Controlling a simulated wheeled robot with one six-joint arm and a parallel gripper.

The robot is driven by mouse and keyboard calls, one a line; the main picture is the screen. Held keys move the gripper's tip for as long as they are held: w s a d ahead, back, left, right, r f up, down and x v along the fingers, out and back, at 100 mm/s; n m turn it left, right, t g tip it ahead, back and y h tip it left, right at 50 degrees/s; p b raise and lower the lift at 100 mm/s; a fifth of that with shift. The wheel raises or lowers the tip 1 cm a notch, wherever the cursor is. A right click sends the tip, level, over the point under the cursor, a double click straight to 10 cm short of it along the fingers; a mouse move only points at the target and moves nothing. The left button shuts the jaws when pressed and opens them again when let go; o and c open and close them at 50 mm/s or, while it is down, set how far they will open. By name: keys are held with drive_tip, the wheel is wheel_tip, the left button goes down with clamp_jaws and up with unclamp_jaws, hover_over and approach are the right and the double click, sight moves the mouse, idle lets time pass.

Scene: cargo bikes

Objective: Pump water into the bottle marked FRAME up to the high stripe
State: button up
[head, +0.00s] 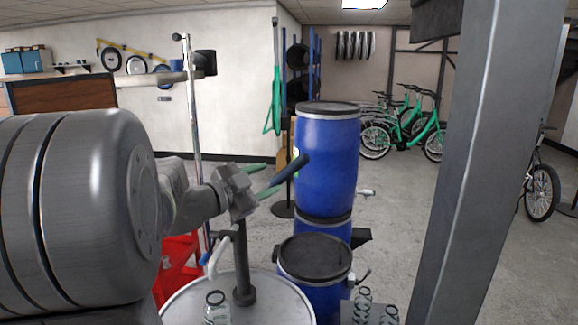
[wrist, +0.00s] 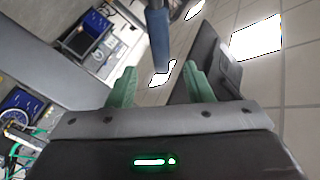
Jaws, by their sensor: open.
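A hand pump (head: 240,262) with a dark post and pale spout stands on a white drum (head: 180,300). Its lever ends in a dark blue grip (head: 290,172), tilted up to the right. A clear bottle (head: 215,308) with a dark ring at its mouth stands below the spout; its marking, stripes and water level cannot be read. My gripper (head: 264,180) has green fingers and is open at the lever grip. In the wrist view, the blue grip (wrist: 158,38) lies just beyond the gap between the fingers (wrist: 160,78), and I see no closed hold on it.
Clear bottles or coils (head: 362,305) stand at the bottom right of the drum, too small to identify. Blue barrels (head: 326,165) with black lids stand behind the pump. A grey post (head: 450,170) rises on the right. Green bikes (head: 405,125) stand far back.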

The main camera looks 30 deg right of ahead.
sight(297, 168)
drive_tip(key=p+x, duration=0.2)
drive_tip(key=x, duration=0.9)
clamp_jaws()
